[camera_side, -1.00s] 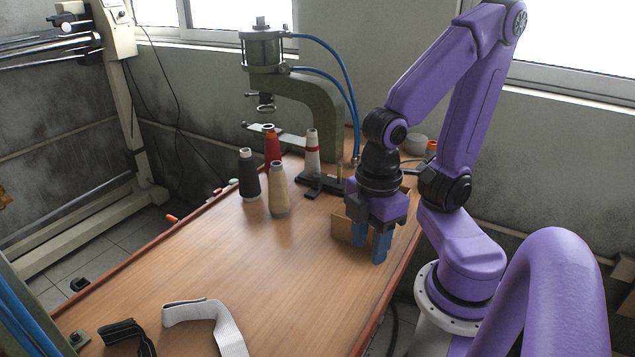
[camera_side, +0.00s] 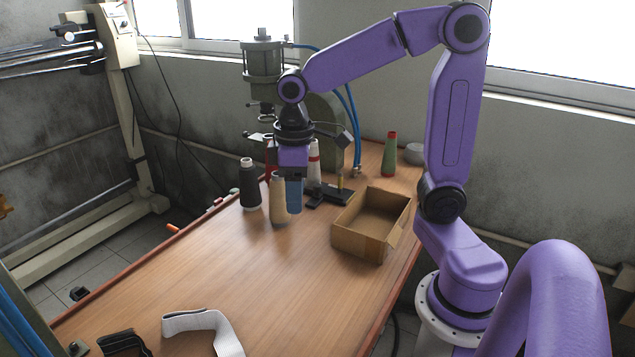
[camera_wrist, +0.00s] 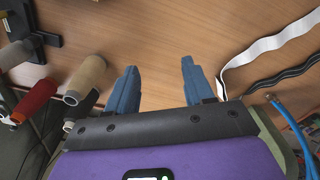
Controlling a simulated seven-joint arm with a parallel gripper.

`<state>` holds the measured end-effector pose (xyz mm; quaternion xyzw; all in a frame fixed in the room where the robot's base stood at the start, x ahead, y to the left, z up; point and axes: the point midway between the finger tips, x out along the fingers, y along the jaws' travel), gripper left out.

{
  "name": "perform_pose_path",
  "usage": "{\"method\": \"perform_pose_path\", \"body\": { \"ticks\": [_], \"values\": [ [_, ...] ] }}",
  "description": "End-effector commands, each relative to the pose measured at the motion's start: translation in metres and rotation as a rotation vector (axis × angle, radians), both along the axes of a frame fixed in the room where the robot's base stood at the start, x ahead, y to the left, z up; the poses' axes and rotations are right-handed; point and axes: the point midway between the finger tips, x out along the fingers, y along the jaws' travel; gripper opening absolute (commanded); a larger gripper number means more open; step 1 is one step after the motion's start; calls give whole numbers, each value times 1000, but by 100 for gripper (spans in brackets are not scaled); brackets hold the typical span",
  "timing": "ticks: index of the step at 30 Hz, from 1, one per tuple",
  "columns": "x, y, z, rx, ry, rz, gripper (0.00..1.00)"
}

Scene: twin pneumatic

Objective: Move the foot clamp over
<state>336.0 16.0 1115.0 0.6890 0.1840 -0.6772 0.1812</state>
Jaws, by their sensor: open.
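The foot clamp seems to be the black flat piece with a small brass post (camera_side: 336,192), lying on the table behind and right of the thread cones. It also appears as a black shape at the upper left of the wrist view (camera_wrist: 38,38). My gripper (camera_side: 293,208) is in front and to the left of it in the side view, pointing down beside the beige cone (camera_side: 277,200). In the wrist view my gripper (camera_wrist: 158,66) has its two blue fingers wide apart, with only bare table between them. The clamp is outside the fingers.
A black cone (camera_side: 249,185), a red cone (camera_side: 270,155) and a white cone (camera_side: 314,165) stand close by. An open cardboard box (camera_side: 358,243) is at right, a green cone (camera_side: 390,155) behind it. A grey press (camera_side: 263,60) stands at the back. The front table is mostly clear; straps (camera_side: 205,325) lie there.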

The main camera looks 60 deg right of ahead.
Motion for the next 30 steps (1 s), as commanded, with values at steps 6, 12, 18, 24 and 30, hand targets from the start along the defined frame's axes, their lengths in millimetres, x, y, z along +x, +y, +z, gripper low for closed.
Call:
{"method": "perform_pose_path", "body": {
  "ticks": [6, 12, 18, 24, 30],
  "values": [
    [62, -62, 12, -3, 5, -240, 52],
    [98, -137, 20, -4, 10, -450, 52],
    [112, -215, 25, -3, 14, -639, 52],
    [111, -261, 27, -2, 17, -741, 52],
    [109, -270, 21, -2, 19, -761, 52]
  ]
}}
